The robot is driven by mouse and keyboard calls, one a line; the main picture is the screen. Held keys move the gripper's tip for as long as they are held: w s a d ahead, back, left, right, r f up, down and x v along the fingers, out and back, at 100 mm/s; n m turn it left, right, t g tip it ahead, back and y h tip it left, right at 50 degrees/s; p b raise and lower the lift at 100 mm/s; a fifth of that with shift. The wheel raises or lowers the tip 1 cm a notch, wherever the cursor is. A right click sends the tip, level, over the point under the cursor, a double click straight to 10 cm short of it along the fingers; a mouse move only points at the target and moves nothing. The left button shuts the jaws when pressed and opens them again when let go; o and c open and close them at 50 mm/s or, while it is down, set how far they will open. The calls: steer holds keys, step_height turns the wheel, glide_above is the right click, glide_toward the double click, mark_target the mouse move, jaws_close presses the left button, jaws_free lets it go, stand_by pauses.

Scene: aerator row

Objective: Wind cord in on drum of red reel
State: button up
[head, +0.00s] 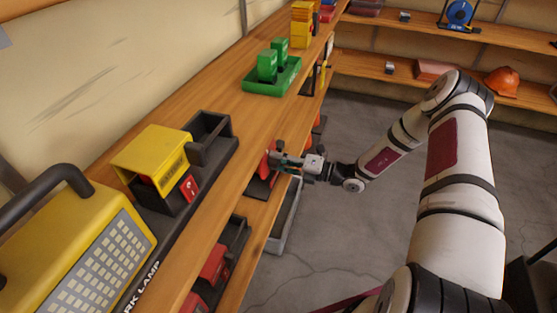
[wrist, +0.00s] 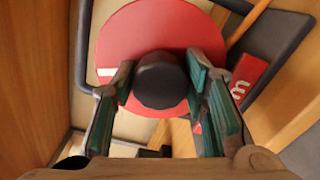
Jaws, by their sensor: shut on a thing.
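The red reel (wrist: 122,42) fills the upper middle of the wrist view as a round red disc with a white mark at its left edge. A dark round knob (wrist: 160,80) stands out in front of the disc. My gripper (wrist: 160,88) has its two green-padded fingers on either side of the knob and is shut on it. In the head view the reel (head: 264,164) is small on a lower shelf, with my gripper (head: 276,160) at its front. No cord can be made out, and the drum behind the disc is hidden.
A dark tubular frame (wrist: 82,50) runs beside the disc. A red block marked with a white letter (wrist: 248,76) lies right of it. In the head view, a green tray (head: 272,88), a yellow-topped box (head: 150,158) and a yellow work lamp (head: 75,240) stand on the upper shelf. Open floor lies right.

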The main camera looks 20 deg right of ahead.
steer(key=shift+m, duration=1.8)
steer(key=shift+f, duration=0.1)
steer(key=o, duration=1.1)
steer(key=shift+o, duration=0.2)
steer(key=shift+d, duration=0.15)
steer(key=v, duration=1.1)
steer(key=shift+s+d, duration=0.25)
steer(key=shift+d, duration=0.05)
